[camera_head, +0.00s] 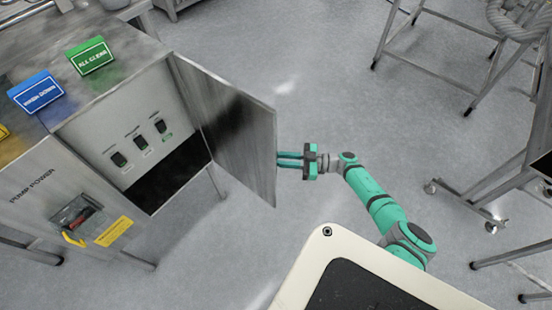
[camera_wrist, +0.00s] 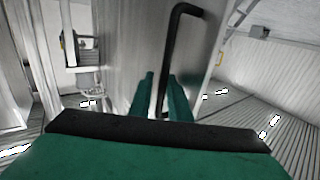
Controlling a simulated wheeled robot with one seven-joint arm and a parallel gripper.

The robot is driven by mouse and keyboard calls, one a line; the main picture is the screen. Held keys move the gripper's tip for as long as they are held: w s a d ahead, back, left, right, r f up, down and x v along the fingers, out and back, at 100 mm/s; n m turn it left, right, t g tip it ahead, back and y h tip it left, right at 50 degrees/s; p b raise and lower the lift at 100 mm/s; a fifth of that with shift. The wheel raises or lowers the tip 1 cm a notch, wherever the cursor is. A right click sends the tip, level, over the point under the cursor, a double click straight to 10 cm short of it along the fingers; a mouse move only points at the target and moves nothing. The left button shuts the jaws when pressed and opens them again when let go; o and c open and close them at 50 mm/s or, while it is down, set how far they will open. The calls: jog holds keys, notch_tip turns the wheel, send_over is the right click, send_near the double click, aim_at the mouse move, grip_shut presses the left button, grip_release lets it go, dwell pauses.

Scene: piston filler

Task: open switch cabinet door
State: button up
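The switch cabinet (camera_head: 180,95) is at the left in the head view. Its grey metal door (camera_head: 235,120) stands wide open, swung out to the right, and the inside panel with several small switches (camera_head: 140,142) shows. My gripper (camera_head: 279,159) is at the door's free edge, on its outer side. In the wrist view the door's outer face (camera_wrist: 125,50) fills the middle, with a black bar handle (camera_wrist: 166,60) on it. My gripper's green fingers (camera_wrist: 162,95) stand close on either side of the handle's lower part and look shut on it. The handle is hidden in the head view.
A blue sign (camera_head: 36,92) and a green sign (camera_head: 91,56) stand on the cabinet top. A pump power switch (camera_head: 76,215) is on the front at lower left. Metal-legged stands (camera_head: 430,60) are at the right. The floor beyond the door is clear.

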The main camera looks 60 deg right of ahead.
jog(key=v, duration=1)
jog(key=shift+s+d, duration=0.15)
jog(key=shift+s, duration=0.15)
jog(key=s+a+f+h, duration=0.2)
jog(key=s+a, duration=0.1)
jog(key=a, duration=0.7)
jog(key=s+a+f+m+h, duration=0.1)
jog(key=s+a+f, duration=0.15)
jog(key=a, duration=0.65)
jog(key=s+a+f+h, duration=0.15)
jog(key=s+a, duration=0.25)
jog(key=a, duration=0.6)
jog(key=w+a+r+m+h, duration=0.1)
jog(key=a+r+m+h, duration=0.1)
jog(key=a+r, duration=0.6)
jog(key=w+a+r+m+h, duration=0.1)
jog(key=a+r, duration=0.6)
jog(key=a, duration=0.7)
jog(key=shift+w+a+r+m+g+h, duration=0.3)
jog(key=shift+w+r+m+h, duration=0.1)
jog(key=shift+w+m, duration=0.25)
